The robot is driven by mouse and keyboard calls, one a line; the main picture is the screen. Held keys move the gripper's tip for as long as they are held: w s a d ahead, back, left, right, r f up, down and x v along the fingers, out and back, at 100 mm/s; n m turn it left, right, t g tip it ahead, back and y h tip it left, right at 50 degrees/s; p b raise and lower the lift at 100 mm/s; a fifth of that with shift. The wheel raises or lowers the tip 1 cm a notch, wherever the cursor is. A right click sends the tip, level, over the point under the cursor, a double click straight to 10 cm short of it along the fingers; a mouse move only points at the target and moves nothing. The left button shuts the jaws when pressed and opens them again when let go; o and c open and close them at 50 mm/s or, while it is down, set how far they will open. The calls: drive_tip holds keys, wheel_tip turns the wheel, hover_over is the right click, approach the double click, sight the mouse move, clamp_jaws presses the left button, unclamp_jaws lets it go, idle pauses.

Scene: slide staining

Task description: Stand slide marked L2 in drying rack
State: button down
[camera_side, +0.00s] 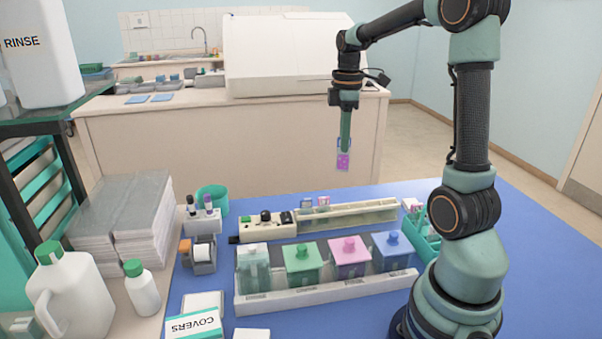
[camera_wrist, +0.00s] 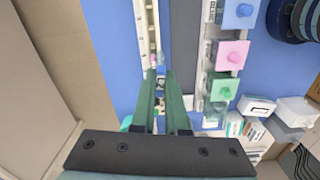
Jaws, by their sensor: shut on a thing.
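My gripper (camera_side: 345,140) is shut on a glass slide (camera_side: 343,162) with a pink-purple stain, held hanging down high above the bench. In the wrist view the slide (camera_wrist: 160,98) shows edge-on between the two green fingers (camera_wrist: 165,80); its mark cannot be read. A long cream rack (camera_side: 362,216) lies below on the blue mat, with a couple of slides (camera_side: 308,203) standing near its left end. It also shows in the wrist view (camera_wrist: 145,28). A teal rack (camera_side: 425,245) with slides stands at the right, partly hidden by my arm. I cannot tell which is the drying rack.
Staining jars with green (camera_side: 303,252), pink (camera_side: 348,244) and blue (camera_side: 393,238) lids stand in a white tray (camera_side: 330,292) in front of the long rack. A cream block with black knobs (camera_side: 266,225) adjoins the rack's left end. White bottles (camera_side: 68,290) stand left. Air around the slide is clear.

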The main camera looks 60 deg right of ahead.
drive_tip(key=s+d+n, duration=0.2)
drive_tip(key=s+d, duration=0.1)
drive_tip(key=d, duration=0.2)
drive_tip(key=shift+w+d+f, duration=0.1)
drive_tip(key=shift+f, duration=4.05)
drive_tip(key=shift+d+f, duration=0.1)
drive_tip(key=shift+f, duration=4.05)
drive_tip(key=shift+f, duration=0.3)
drive_tip(key=c, duration=0.8)
unclamp_jaws()
drive_tip(key=shift+c, duration=0.2)
wheel_tip(320, 180, up, 12)
